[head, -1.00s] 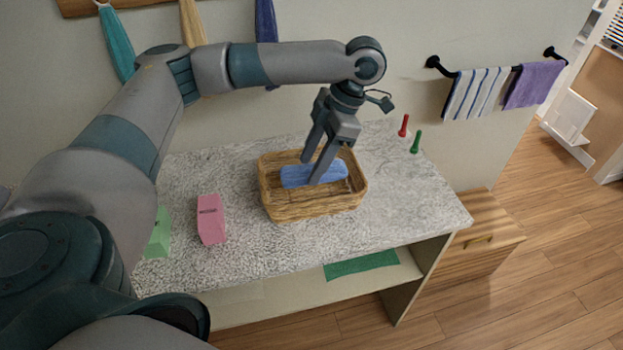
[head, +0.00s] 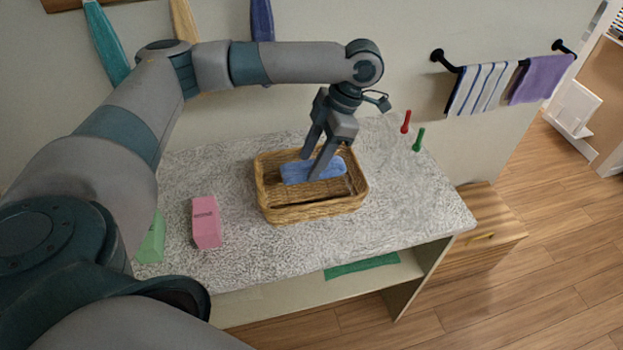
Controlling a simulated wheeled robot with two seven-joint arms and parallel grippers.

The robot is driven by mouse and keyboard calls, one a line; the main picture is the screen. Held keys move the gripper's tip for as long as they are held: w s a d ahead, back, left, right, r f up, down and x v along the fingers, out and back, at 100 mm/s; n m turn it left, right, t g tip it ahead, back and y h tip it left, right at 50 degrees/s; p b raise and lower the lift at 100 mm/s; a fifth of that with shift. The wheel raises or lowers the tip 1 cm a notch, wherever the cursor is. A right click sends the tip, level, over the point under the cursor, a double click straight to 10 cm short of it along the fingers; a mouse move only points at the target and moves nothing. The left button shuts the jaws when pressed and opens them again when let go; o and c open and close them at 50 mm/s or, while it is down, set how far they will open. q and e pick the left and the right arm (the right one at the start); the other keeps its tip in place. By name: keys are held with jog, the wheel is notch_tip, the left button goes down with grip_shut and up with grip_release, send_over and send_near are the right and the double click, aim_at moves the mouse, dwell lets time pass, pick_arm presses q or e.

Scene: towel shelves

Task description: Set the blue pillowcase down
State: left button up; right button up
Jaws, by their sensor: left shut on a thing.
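The blue pillowcase (head: 331,168) is a folded blue bundle inside the wicker basket (head: 314,213) on the speckled countertop. My left gripper (head: 312,168) points down into the basket with its fingers on either side of the pillowcase, shut on it. The near finger covers part of the cloth. I cannot tell whether the pillowcase rests on the basket floor. My right gripper is not in view.
A red bottle (head: 405,122) and a green bottle (head: 418,139) stand at the back right. Towels hang on a wall rail (head: 447,66). The counter's right front is clear.

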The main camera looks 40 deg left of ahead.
pick_arm(q)
notch_tip(320, 180, down, 2)
jog(key=shift+f, duration=0.65)
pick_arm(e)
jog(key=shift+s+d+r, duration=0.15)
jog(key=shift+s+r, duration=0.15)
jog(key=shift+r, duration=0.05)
pick_arm(q)
jog(key=shift+f+p, duration=0.7)
jog(key=shift+f, duration=1.2)
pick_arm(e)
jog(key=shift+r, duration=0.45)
pick_arm(q)
jog(key=o, duration=1.1)
